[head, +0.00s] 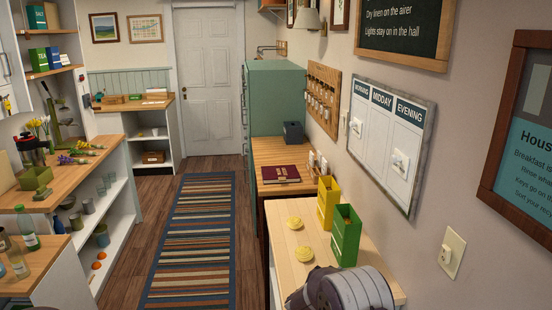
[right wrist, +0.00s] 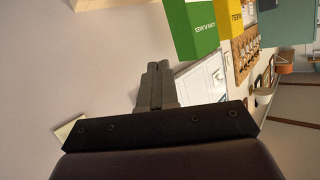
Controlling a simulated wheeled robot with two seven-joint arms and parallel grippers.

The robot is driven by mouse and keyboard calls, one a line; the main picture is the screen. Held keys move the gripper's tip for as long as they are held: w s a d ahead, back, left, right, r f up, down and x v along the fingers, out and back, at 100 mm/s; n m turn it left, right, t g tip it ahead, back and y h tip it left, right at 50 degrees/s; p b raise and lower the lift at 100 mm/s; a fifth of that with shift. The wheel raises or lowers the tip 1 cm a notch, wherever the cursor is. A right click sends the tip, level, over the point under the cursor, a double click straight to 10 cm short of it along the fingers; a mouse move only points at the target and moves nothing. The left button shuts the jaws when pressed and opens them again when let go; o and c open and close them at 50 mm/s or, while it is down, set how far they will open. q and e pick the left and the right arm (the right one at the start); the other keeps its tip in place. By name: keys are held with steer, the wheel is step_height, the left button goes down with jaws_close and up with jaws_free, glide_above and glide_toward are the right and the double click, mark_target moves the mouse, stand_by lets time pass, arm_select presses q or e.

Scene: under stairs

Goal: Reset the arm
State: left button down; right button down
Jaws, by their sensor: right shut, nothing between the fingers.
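My right gripper (right wrist: 157,68) shows in the right wrist view with its two grey fingers together and nothing between them. The fingers are in front of the pale wall, apart from the green box (right wrist: 192,30) and the yellow box (right wrist: 229,18). In the head view, a grey rounded part of my right arm is at the bottom edge, over the front of the wooden counter (head: 281,268). The right fingertips cannot be made out there. My left gripper is not in either view.
A dark red book (head: 280,174) lies farther back. The striped rug (head: 192,235) lies in a clear aisle.

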steer(key=s+a+f+n+g+y, duration=0.2)
steer(key=s+a+n+y, duration=0.15)
steer(key=s, duration=0.25)
steer(key=s+a+f+n+g+y, duration=0.2)
steer(key=s+a+n+g+y, duration=0.15)
steer(key=s+y, duration=0.2)
steer(key=s+d+r+n+g, duration=0.1)
steer(key=s+d+r+g, duration=0.1)
steer(key=s, duration=1)
steer(key=s+d+r+n+g, duration=0.1)
steer(key=s+d+r+g, duration=0.1)
steer(key=s, duration=1.1)
steer(key=shift+d+r+g, duration=0.35)
steer(key=shift+d+r, duration=0.25)
steer(key=shift+r, duration=0.15)
steer(key=shift+w, duration=0.1)
